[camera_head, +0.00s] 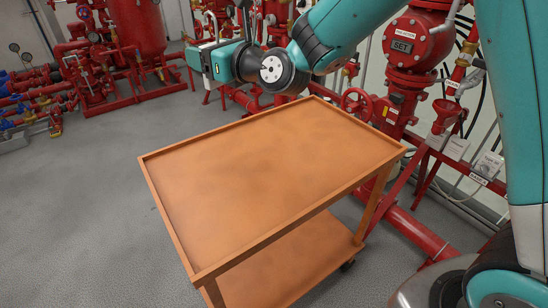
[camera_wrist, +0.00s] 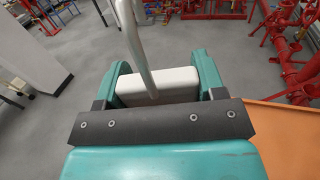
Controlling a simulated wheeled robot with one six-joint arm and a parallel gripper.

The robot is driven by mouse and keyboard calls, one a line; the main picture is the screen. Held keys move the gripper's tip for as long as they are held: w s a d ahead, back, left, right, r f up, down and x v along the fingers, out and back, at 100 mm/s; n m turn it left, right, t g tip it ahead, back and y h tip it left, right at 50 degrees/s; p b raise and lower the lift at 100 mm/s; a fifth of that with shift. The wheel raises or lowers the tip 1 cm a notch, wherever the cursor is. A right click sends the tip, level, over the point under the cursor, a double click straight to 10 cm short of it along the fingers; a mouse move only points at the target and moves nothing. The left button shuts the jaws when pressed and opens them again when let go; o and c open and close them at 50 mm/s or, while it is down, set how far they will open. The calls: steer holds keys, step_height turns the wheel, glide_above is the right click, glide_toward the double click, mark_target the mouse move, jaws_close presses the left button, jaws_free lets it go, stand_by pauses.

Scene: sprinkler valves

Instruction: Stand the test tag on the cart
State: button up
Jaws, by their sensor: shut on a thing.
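My gripper (camera_head: 201,58) is raised beyond the far edge of the cart in the head view. It is shut on a pale grey-white block with a thin upright loop, which I take to be the test tag (camera_wrist: 180,78). In the wrist view the tag sits between the two teal fingers of my gripper (camera_wrist: 158,72), its lower part hidden by the dark bar. The orange cart (camera_head: 240,165) has a low rim and a bare top. A corner of the cart shows at the right of the wrist view (camera_wrist: 284,130).
A red valve marked SET (camera_head: 403,45) and red pipes stand close behind the cart's right side. A lower shelf (camera_head: 295,262) shows under the cart top. Red pump equipment (camera_head: 110,50) stands at the back left. The grey floor left of the cart is clear.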

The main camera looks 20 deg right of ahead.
steer(key=w+d+f+m+t+h+b, duration=0.1)
steer(key=w+d+f+m+h+b, duration=0.15)
steer(key=d, duration=0.45)
steer(key=w+d+f+m+t+h+b, duration=0.1)
steer(key=w+d+f+h+b, duration=0.2)
steer(key=d, duration=0.4)
steer(key=b, duration=0.5)
glide_above(273, 153)
step_height(273, 153, down, 16)
steer(key=shift+y, duration=0.35)
step_height(273, 153, down, 5)
steer(key=b, duration=0.3)
steer(key=shift+r, duration=0.1)
steer(key=o, duration=1)
steer(key=shift+f, duration=0.2)
